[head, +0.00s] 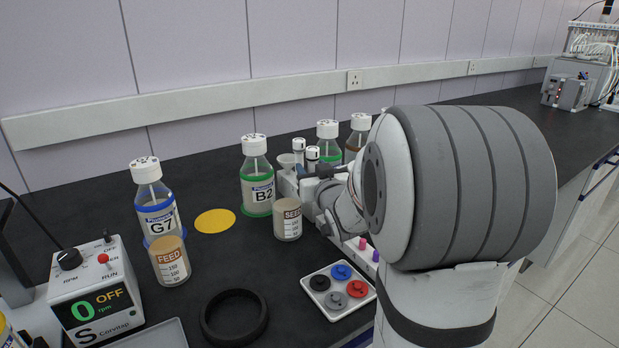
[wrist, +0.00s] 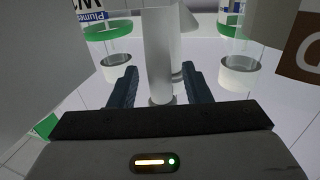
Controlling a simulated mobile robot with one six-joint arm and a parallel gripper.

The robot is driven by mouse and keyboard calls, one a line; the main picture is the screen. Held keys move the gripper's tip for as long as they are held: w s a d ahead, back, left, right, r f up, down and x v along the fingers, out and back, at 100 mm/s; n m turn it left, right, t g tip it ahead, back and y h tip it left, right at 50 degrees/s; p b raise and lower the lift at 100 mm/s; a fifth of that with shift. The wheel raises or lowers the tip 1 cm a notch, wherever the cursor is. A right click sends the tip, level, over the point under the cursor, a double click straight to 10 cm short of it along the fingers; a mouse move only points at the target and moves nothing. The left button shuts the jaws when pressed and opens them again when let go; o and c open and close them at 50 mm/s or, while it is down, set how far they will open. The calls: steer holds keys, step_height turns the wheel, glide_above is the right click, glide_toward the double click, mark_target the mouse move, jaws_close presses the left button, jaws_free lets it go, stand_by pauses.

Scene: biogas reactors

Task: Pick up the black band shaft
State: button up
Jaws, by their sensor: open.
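Two slim upright shafts with white tops stand close together at the rack in the head view, a left one (head: 299,152) and a right one (head: 313,157). Dark parts show below their tops, but I cannot tell which one is the black band shaft. My gripper (wrist: 160,84) is open in the wrist view. A pale grey-white shaft (wrist: 157,45) stands between or just beyond its two dark fingers, with no black band visible on it. A second pale shaft shows partly behind it. In the head view my arm hides much of the rack and gripper.
Bottle B2 (head: 257,178) and the SEED jar (head: 288,219) stand left of the rack. Bottle G7 (head: 156,206) and the FEED jar (head: 169,262) are farther left. A tray (head: 318,275) of coloured caps and a black ring (head: 234,316) lie in front.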

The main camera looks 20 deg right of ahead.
steer(key=shift+w, duration=0.2)
steer(key=shift+c, duration=0.5)
jaws_close()
step_height(320, 180, up, 10)
steer(key=shift+r+p, duration=0.1)
steer(key=shift+p, duration=1)
steer(key=shift+r, duration=0.4)
steer(key=shift+r+p, duration=0.25)
steer(key=shift+p, duration=0.15)
steer(key=shift+r, duration=0.3)
